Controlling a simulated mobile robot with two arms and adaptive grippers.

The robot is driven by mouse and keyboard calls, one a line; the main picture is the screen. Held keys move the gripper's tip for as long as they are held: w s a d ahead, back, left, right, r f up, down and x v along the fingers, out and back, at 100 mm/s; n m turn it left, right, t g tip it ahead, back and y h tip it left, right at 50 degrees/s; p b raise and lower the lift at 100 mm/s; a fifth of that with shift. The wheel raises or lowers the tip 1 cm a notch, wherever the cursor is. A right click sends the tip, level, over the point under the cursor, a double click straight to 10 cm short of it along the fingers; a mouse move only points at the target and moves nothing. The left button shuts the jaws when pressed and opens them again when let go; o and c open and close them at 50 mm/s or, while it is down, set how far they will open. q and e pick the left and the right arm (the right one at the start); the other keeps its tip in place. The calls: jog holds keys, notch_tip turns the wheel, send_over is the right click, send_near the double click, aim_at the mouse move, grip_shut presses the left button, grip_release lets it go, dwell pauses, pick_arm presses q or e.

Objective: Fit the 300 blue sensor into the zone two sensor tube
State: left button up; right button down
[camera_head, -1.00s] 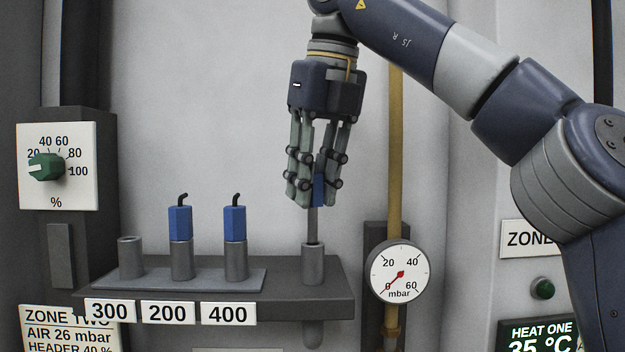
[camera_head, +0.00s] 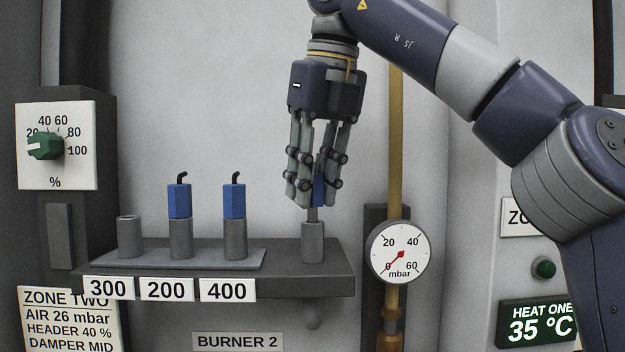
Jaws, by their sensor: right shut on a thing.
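My right gripper (camera_head: 317,190) points down and is shut on a blue sensor (camera_head: 319,187), mostly hidden between its fingers. The sensor's thin grey stem (camera_head: 312,214) reaches down to the mouth of the sensor tube (camera_head: 313,243) at the right end of the dark shelf. Its lower part is out of sight, seemingly inside the tube. The sensor's blue head is still above the rim. The holder above the 300 label (camera_head: 109,288) is empty (camera_head: 130,238). My left gripper is not in view.
Two blue sensors stand upright in the holders above labels 200 (camera_head: 180,200) and 400 (camera_head: 234,200). A pressure gauge (camera_head: 402,252) and a yellow pipe (camera_head: 396,150) stand close right of the tube. A green knob (camera_head: 45,146) is at left.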

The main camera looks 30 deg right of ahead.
jog(key=shift+f+b, duration=0.8)
jog(key=shift+f, duration=0.3)
jog(key=c, duration=1.3)
grip_release()
jog(key=shift+r, duration=0.1)
jog(key=o, duration=0.4)
jog(key=shift+r, duration=0.1)
notch_tip(320, 180, up, 6)
jog(key=p, duration=0.7)
